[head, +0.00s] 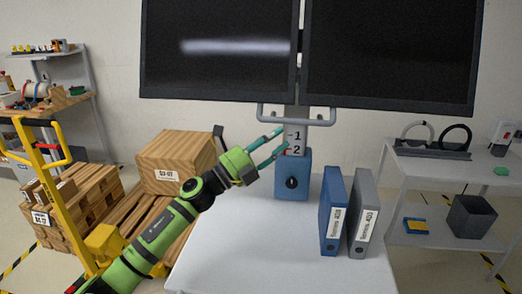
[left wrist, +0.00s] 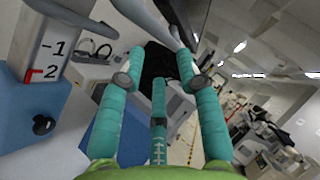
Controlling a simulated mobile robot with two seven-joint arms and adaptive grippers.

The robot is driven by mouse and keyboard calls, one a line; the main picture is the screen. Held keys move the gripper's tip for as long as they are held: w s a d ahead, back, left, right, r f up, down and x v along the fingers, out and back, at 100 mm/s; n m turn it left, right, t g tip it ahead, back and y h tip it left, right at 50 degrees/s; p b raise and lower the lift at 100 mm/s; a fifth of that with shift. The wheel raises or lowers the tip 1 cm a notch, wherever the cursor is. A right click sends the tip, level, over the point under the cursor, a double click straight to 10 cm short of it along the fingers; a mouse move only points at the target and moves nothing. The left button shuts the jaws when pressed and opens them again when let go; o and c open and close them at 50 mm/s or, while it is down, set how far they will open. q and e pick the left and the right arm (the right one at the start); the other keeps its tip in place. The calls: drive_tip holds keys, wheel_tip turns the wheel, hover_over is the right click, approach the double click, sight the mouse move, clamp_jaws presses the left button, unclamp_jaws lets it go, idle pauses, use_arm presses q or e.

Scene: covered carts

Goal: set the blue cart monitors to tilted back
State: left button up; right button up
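Two dark monitors, left (head: 220,50) and right (head: 392,55), hang side by side on a post (head: 295,140) with marks 1 and 2. A grey handle bar (head: 318,122) runs below them; it also shows in the left wrist view (left wrist: 146,20). The post rises from a blue block (head: 292,185) with a black knob. I cannot tell the monitors' tilt exactly. My left gripper (head: 281,141) is just below the handle's left part, beside the post. Its teal fingers (left wrist: 160,62) are spread, with nothing clearly gripped. My right gripper is not in view.
A blue binder (head: 332,215) and a grey binder (head: 361,215) stand on the white cart top (head: 240,245). Cardboard boxes (head: 172,160) and a yellow hand truck (head: 62,200) are at left. A grey table (head: 455,170) stands at right.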

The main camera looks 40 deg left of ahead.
use_arm(q)
drive_tip(key=shift+v, duration=2.25)
